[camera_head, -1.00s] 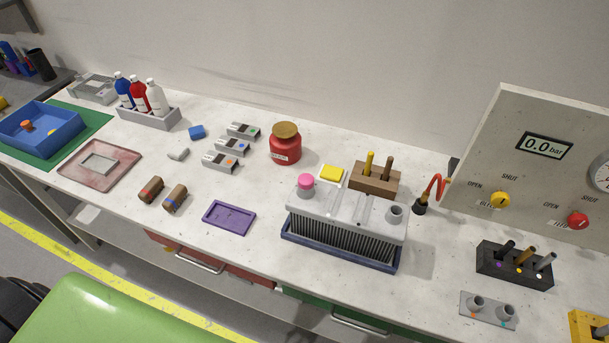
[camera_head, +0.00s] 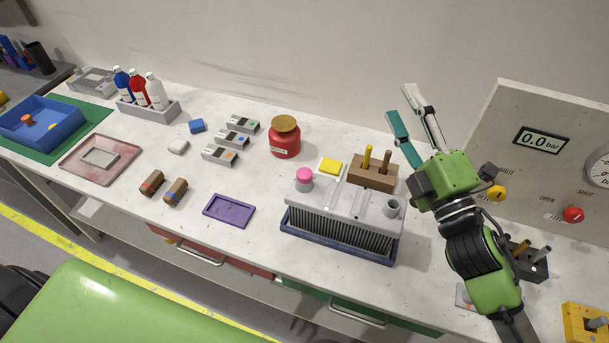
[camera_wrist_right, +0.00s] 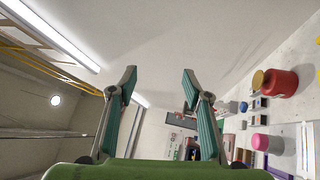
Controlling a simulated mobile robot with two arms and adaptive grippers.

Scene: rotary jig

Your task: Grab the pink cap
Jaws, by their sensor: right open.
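The pink cap (camera_head: 304,174) sits on a port at the left end of the grey finned block (camera_head: 345,200). The block stands in a dark blue tray (camera_head: 338,254). The cap also shows at the lower right of the right wrist view (camera_wrist_right: 260,141). My right gripper (camera_head: 407,101) is open and empty, raised right of the block with its fingers pointing up and left. Its two fingers stand apart in the right wrist view (camera_wrist_right: 158,78). It is well clear of the cap. My left gripper is not in view.
A wooden holder (camera_head: 372,173) with two pegs stands behind the block. A yellow pad (camera_head: 330,166) lies near the cap, and a red jar (camera_head: 285,140) stands behind left. A gauge panel (camera_head: 520,165) rises at right. The bench around the purple tray (camera_head: 229,210) is mostly clear.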

